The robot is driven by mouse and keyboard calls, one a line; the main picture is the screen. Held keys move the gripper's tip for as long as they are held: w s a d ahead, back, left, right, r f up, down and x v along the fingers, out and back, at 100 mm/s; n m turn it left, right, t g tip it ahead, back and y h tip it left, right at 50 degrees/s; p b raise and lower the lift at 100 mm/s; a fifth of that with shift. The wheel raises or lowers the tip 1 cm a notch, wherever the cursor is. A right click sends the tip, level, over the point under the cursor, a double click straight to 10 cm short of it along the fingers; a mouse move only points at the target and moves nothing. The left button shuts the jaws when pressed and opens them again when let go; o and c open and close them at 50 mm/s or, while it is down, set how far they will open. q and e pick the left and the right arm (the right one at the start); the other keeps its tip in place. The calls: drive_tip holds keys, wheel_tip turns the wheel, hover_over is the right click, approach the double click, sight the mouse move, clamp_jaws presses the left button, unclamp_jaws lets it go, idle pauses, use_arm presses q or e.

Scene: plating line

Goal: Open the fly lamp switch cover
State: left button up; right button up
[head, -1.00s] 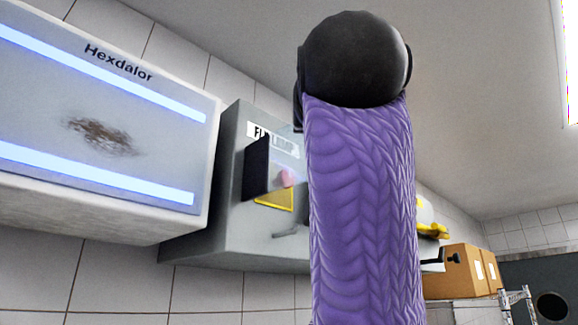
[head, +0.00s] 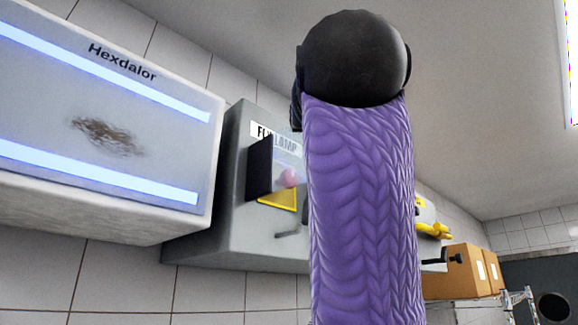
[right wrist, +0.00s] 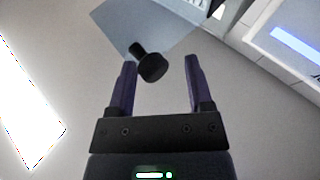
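The grey fly lamp switch box (head: 234,221) is on the tiled wall in the head view, left of my purple arm, which hides its right part. Its label partly shows. A dark plate (head: 258,168) stands beside a pink button (head: 289,178), above a yellow-edged panel (head: 277,198). A clear cover over the button cannot be made out surely. In the right wrist view, my right gripper (right wrist: 158,80) is open. A black knob (right wrist: 152,67) on a short stem shows between its fingers, apart from both, before a pale bluish panel (right wrist: 125,22). My left gripper is not in view.
The white Hexdalor lamp (head: 60,205) with two lit blue tubes is left of the switch box; it also shows in the right wrist view (right wrist: 262,45). Right of my arm are a black handle (head: 440,261), cardboard boxes (head: 455,275) and a yellow item (head: 432,230).

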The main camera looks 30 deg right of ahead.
drive_tip(key=shift+o, duration=0.6)
drive_tip(key=shift+w+a, duration=0.2)
drive_tip(key=shift+a, duration=0.1)
drive_tip(key=shift+d+f, duration=0.1)
drive_tip(key=shift+d, duration=0.1)
drive_tip(key=shift+a, duration=0.1)
drive_tip(key=s+a+f+b, duration=0.4)
drive_tip(key=a, duration=0.5)
drive_tip(key=shift+a+f, duration=0.15)
drive_tip(key=shift+a, duration=0.1)
